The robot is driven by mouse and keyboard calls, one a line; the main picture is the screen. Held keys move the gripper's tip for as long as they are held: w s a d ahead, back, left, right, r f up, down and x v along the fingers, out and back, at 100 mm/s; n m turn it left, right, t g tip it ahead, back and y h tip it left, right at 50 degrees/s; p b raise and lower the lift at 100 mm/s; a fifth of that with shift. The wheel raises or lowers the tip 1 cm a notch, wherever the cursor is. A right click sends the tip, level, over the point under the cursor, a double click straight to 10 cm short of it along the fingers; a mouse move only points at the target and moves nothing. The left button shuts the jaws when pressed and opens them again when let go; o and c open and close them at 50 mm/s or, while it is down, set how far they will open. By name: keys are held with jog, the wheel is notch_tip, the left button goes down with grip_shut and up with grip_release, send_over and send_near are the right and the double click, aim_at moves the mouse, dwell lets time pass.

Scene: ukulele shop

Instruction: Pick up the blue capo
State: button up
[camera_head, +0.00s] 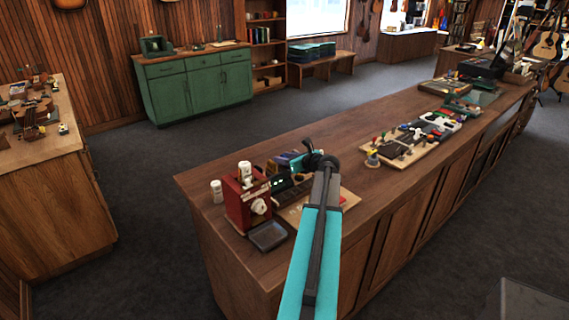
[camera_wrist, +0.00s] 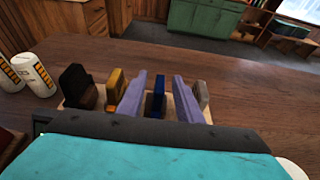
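In the wrist view the blue capo (camera_wrist: 157,95) stands upright on a light wooden stand, between the two lavender fingers of my gripper (camera_wrist: 160,95). The fingers are spread, with a gap showing on both sides of the capo, so my gripper is open. A gold capo (camera_wrist: 116,86) stands just left of the left finger, and a black one (camera_wrist: 77,86) farther left. A grey one (camera_wrist: 202,92) stands right of the right finger. The lower part of the blue capo is partly hidden by my gripper body. In the head view my arm hides the fingers.
Two white cylinders (camera_wrist: 30,72) stand left of the stand. In the head view a red machine (camera_head: 246,197) and a dark tray (camera_head: 268,236) stand at the counter's near end. A board of small items (camera_head: 408,147) lies farther right. The counter (camera_head: 345,140) is bare between.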

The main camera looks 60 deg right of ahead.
aim_at(284, 156)
dwell(0.3)
grip_shut()
jog(key=shift+r, duration=0.1)
jog(key=shift+r+b, duration=1.2)
jog(key=shift+r, duration=3.7)
jog(key=shift+r, duration=0.15)
